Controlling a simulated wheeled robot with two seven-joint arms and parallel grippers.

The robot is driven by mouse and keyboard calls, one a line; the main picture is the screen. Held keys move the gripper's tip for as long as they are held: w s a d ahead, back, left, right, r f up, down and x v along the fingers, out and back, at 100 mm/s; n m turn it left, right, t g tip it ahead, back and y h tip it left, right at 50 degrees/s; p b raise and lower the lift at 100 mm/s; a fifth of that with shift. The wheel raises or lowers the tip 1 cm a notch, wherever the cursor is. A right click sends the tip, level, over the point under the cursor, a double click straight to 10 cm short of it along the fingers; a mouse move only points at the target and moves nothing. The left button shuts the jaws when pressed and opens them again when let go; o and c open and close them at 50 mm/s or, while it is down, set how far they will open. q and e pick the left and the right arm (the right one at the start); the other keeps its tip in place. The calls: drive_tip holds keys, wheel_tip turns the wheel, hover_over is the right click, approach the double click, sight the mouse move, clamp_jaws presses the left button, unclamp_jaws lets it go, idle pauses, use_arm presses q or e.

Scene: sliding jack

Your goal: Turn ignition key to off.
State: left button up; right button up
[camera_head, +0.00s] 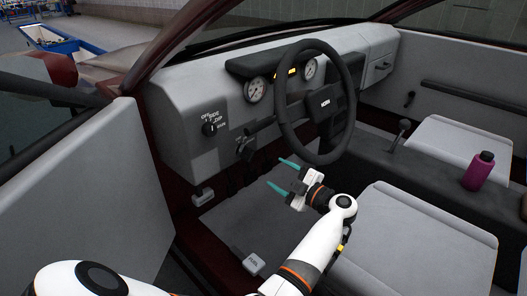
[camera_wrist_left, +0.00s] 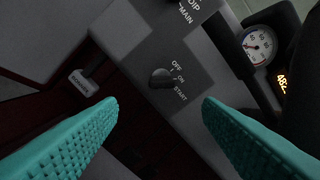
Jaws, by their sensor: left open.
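The ignition key (camera_wrist_left: 162,78) is a dark knob on a grey panel in the left wrist view, with the printed labels OFF, ON and START beside it. Which label it points to is hard to tell. In the head view the ignition key (camera_head: 244,147) is small and dark, low on the dashboard left of the steering wheel. My left gripper (camera_head: 284,175) has teal fingers, open and empty, to the right of and below the key. In the wrist view its fingertips (camera_wrist_left: 161,105) stand widely apart on either side of the key, not touching it.
The steering wheel (camera_head: 284,125) and its column stand close to the key. A light switch (camera_head: 209,129) is on the dashboard to the left. A release handle (camera_head: 203,196) is lower left. A purple bottle (camera_head: 479,171) stands at the right. The footwell is open below.

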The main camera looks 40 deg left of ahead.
sight(252, 159)
use_arm(q)
drive_tip(key=a, duration=0.6)
drive_tip(key=shift+w+r+b, duration=0.15)
drive_tip(key=shift+w+b, duration=0.1)
drive_tip(key=shift+b, duration=0.15)
drive_tip(key=a, duration=0.5)
drive_tip(key=shift+w+a+b, duration=0.15)
drive_tip(key=shift+w+b, duration=0.15)
drive_tip(key=shift+b, duration=0.05)
drive_tip(key=shift+a, duration=0.35)
use_arm(e)
drive_tip(key=w, duration=0.1)
drive_tip(key=w+t, duration=0.1)
drive_tip(key=w, duration=0.1)
drive_tip(key=shift+a+f+t, duration=0.15)
drive_tip(key=shift+a+t, duration=0.15)
drive_tip(key=shift+a, duration=0.1)
use_arm(q)
drive_tip(key=c, duration=1)
